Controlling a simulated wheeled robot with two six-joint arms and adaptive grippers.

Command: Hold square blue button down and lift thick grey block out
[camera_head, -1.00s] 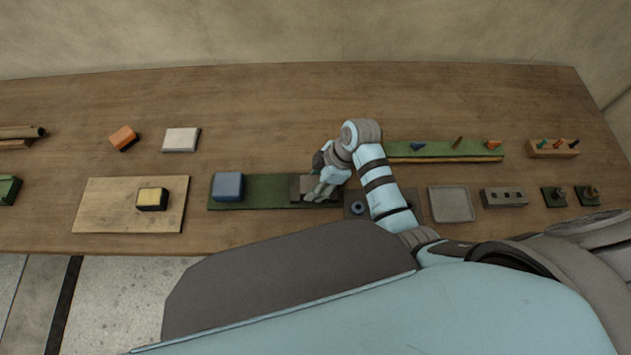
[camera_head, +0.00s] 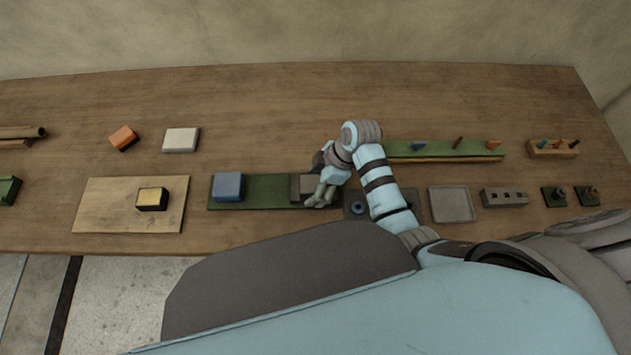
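The square blue button (camera_head: 228,186) stands at the left end of a dark green base (camera_head: 265,191) near the middle of the table. Nothing touches the button. A grey block (camera_head: 306,184) sits at the right end of the same base, partly hidden by my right gripper. My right gripper (camera_head: 320,196) is low over the right part of this block, with its fingers pointing down and toward the table's front. Whether the fingers are open or shut on the block cannot be told. My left gripper is out of view.
A wooden board with a yellow-topped block (camera_head: 152,199) lies to the left. A grey plate (camera_head: 358,209) under my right arm, a grey tray (camera_head: 451,204) and a holed block (camera_head: 504,198) stand to the right. A green strip with pegs (camera_head: 445,149) lies behind. The table's back middle is clear.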

